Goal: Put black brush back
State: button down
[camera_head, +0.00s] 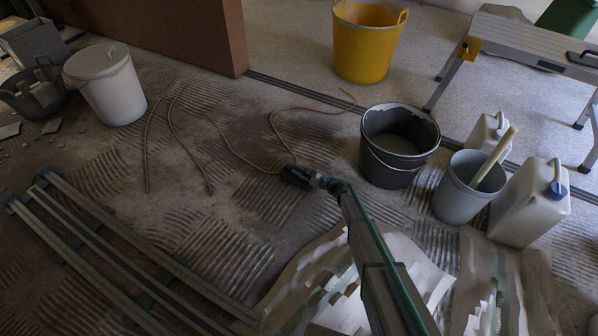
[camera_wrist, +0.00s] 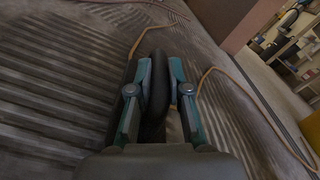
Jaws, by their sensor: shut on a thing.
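My gripper (camera_head: 318,181) is low over the ridged floor near the middle of the head view, left of the black bucket (camera_head: 399,147). In the wrist view my gripper (camera_wrist: 160,66) is shut on a dark, curved object (camera_wrist: 157,88), which I take to be the black brush. The object stands between the two teal-sided fingers, and its upper end bends to the left. Its lower part is hidden by my gripper. In the head view a dark mass shows at my gripper's tip, but brush and fingers cannot be told apart there.
An orange cord (camera_head: 240,157) lies across the floor by my gripper. A grey bucket with a stick (camera_head: 459,198) and a white canister (camera_head: 529,207) stand right. A yellow bucket (camera_head: 364,45) is behind, a white bucket (camera_head: 113,90) far left. Metal rails (camera_head: 110,249) lie front left.

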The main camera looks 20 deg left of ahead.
jog(key=shift+f, duration=0.1)
jog(key=c, duration=1.1)
grip_release()
